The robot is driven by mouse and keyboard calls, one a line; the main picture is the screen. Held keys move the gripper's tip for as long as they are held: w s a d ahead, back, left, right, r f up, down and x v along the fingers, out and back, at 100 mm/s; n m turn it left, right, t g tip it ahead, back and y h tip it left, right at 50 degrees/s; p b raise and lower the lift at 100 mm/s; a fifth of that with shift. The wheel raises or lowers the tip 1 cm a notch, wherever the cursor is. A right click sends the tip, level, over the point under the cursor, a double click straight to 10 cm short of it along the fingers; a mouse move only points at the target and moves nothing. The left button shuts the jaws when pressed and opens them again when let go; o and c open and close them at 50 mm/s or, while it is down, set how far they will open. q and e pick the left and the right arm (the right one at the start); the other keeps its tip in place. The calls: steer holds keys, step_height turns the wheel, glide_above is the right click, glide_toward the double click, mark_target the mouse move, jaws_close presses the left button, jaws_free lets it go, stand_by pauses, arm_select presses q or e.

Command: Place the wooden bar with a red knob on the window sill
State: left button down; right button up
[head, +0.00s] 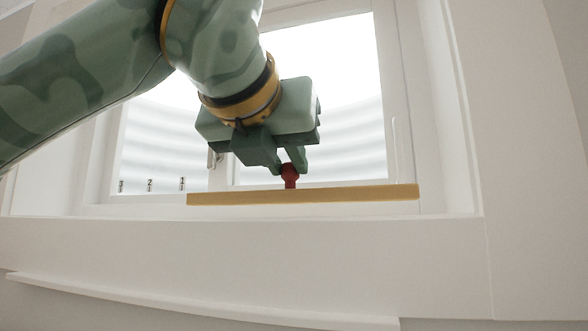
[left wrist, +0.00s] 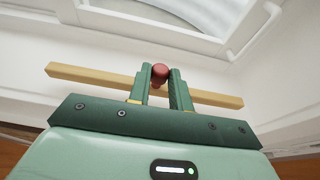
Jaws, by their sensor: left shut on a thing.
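The wooden bar (head: 350,194) is long, light brown and roughly level in the head view, in front of the window recess. Its red knob (head: 290,179) stands up from its middle. My left gripper (head: 290,166) comes from above and is shut on the red knob. In the left wrist view the knob (left wrist: 159,72) sits between the two green fingers, with the bar (left wrist: 92,74) crossing behind them. The white window sill (head: 450,217) lies behind and below the bar; I cannot tell whether the bar touches it. My right gripper is not in view.
A white-framed window (head: 390,90) stands behind the gripper, with a handle on its frame. Small dark number marks (head: 150,185) show low on the left pane. The recess side wall (head: 450,110) is at the right. A white ledge (head: 200,305) runs below the sill.

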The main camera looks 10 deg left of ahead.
arm_select(q)
steer(key=shift+w+d+r, duration=0.1)
steer(key=shift+w+d, duration=0.15)
steer(key=shift+w, duration=0.7)
steer(key=w+p, duration=0.2)
steer(key=w, duration=0.2)
steer(key=shift+d+r, duration=0.1)
steer(key=shift+d, duration=0.05)
steer(key=shift+w+f, duration=0.3)
steer(key=shift+f, duration=0.25)
steer(key=shift+w+d+f, duration=0.1)
steer(key=shift+w+f, duration=0.05)
steer(key=shift+f, duration=0.2)
steer(key=shift+s, duration=0.35)
steer(key=shift+f, duration=0.1)
steer(key=c, duration=1.7)
jaws_free()
steer(key=shift+f, duration=0.1)
steer(key=o, duration=0.4)
steer(key=shift+w, duration=0.15)
